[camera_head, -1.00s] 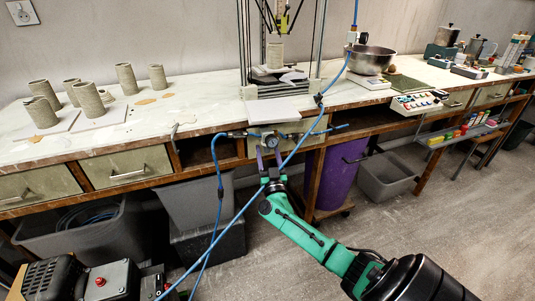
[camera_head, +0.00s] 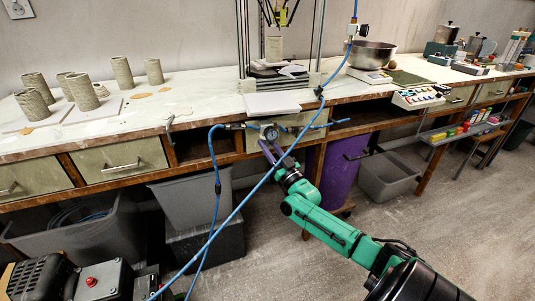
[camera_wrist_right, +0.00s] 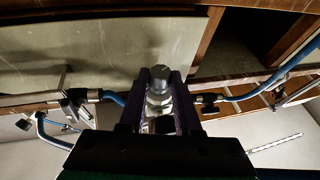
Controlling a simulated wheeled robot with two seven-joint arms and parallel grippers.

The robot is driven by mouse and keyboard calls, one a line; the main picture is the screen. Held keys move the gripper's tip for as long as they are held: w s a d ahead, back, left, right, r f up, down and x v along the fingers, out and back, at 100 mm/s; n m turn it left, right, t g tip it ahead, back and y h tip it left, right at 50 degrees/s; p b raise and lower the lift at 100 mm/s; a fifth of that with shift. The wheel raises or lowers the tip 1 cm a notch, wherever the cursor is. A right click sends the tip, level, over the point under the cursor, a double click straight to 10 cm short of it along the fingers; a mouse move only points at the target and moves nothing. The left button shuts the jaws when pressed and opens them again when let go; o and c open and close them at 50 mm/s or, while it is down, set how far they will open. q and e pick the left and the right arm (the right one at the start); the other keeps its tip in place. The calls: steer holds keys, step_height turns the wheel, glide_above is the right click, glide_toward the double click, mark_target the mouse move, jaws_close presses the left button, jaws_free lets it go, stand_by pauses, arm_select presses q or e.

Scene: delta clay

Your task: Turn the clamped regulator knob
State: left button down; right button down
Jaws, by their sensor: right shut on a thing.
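The regulator (camera_head: 268,132), with a round dial gauge, is mounted at the front edge of the bench below the press stand. Blue air hoses meet it from both sides. My right gripper (camera_head: 271,150) reaches up to it from below, its purple fingers slanting. In the right wrist view the regulator knob (camera_wrist_right: 159,84), a grey metal cylinder, sits between the two fingers of my right gripper (camera_wrist_right: 159,92), which are shut on it. The fingers partly hide the knob and regulator body. My left gripper is not in view.
A purple bin (camera_head: 341,172) stands under the bench, close to the arm. Clay cylinders (camera_head: 84,92) stand on the bench at left. A metal bowl (camera_head: 371,54) sits at right.

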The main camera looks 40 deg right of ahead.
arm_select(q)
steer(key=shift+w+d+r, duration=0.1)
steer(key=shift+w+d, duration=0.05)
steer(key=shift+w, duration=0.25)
arm_select(e)
steer(key=shift+f, duration=0.1)
steer(key=c, duration=0.6)
jaws_free()
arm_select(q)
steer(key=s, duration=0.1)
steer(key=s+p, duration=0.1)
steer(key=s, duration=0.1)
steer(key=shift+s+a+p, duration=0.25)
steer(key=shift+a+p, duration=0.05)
arm_select(e)
steer(key=v, duration=1.4)
steer(key=shift+s, duration=0.4)
